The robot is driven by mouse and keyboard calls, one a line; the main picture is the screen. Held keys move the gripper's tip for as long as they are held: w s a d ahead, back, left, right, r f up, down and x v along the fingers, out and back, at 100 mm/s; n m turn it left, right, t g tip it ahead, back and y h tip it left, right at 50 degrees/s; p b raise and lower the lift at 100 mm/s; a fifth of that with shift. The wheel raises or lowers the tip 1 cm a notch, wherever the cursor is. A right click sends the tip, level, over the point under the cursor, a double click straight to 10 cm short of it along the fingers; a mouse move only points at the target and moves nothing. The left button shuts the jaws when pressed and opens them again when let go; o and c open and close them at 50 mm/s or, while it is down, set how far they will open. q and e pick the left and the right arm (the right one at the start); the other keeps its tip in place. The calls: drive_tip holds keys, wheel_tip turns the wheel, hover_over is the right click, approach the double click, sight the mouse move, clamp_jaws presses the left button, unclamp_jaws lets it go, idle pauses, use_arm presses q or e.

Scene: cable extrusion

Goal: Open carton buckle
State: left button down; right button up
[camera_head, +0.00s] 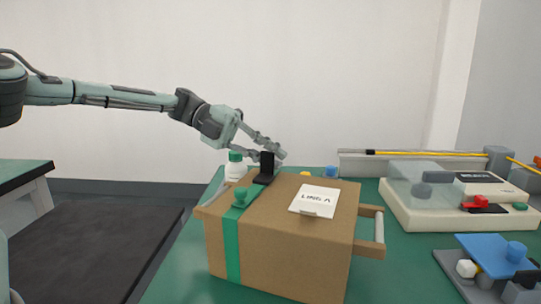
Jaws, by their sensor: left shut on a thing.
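A brown carton (290,252) stands on the green table, with a green strap (232,247) running over its top and down its front. A black buckle (267,167) stands upright at the far end of the strap, on top of the carton. My left gripper (272,157) reaches in from the left and is shut on the black buckle at its upper part. My right gripper is not in view.
A white label card (313,201) lies on the carton. A white bottle with a green cap (236,167) stands behind it. A machine with a clear cover (440,205) and a blue-topped fixture (487,255) stand at the right. The table (185,270) is bare at front left.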

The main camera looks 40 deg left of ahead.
use_arm(q)
drive_tip(key=c, duration=1.5)
unclamp_jaws()
drive_tip(key=v, duration=1.2)
